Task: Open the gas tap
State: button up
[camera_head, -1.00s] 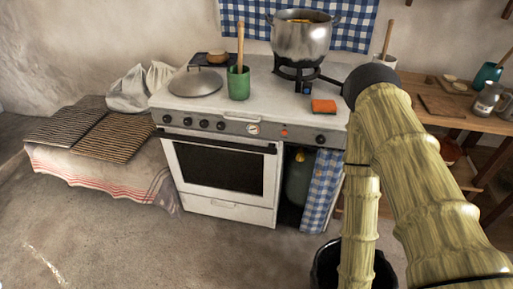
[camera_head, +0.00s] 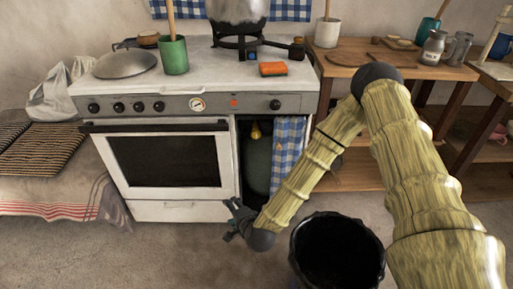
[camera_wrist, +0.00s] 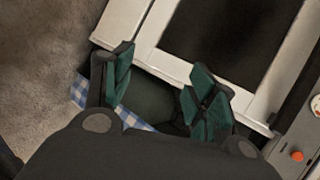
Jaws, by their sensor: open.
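The gas tap, a small yellow fitting (camera_head: 256,131), sits on top of the dark green gas cylinder (camera_head: 258,165) in the open compartment at the right of the stove. A blue checked curtain (camera_head: 287,150) hangs over the compartment's right part. My gripper (camera_head: 236,215) is low in front of the stove, near the compartment's lower left edge, open and empty. In the wrist view its two green-padded fingers (camera_wrist: 158,85) stand apart. The green cylinder (camera_wrist: 150,100) and some curtain show behind and between them. The tap is not visible in the wrist view.
A black bucket (camera_head: 337,220) stands on the floor right of my gripper. The white stove (camera_head: 165,170) has its oven door shut. A pot (camera_head: 238,10), a green cup (camera_head: 174,55) and an orange sponge (camera_head: 273,69) are on top. A wooden table (camera_head: 365,60) stands at right.

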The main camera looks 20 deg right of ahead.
jog(key=w+d+r+m+t+h+b, duration=0.3)
jog(key=w+d+m+t+b, duration=0.25)
jog(key=w, duration=0.55)
jog(key=m+h+b, duration=0.4)
jog(key=m+b, duration=0.1)
jog(key=m, duration=0.4)
send_near(256, 136)
jog(key=shift+t, duration=0.25)
jog(key=x, duration=0.3)
jog(key=b+x, duration=0.1)
jog(key=x, duration=0.3)
jog(key=b+x, duration=0.1)
jog(key=x, duration=0.3)
jog(key=shift+s+d+f, duration=0.1)
jog(key=shift+f, duration=0.15)
jog(key=c, duration=1)
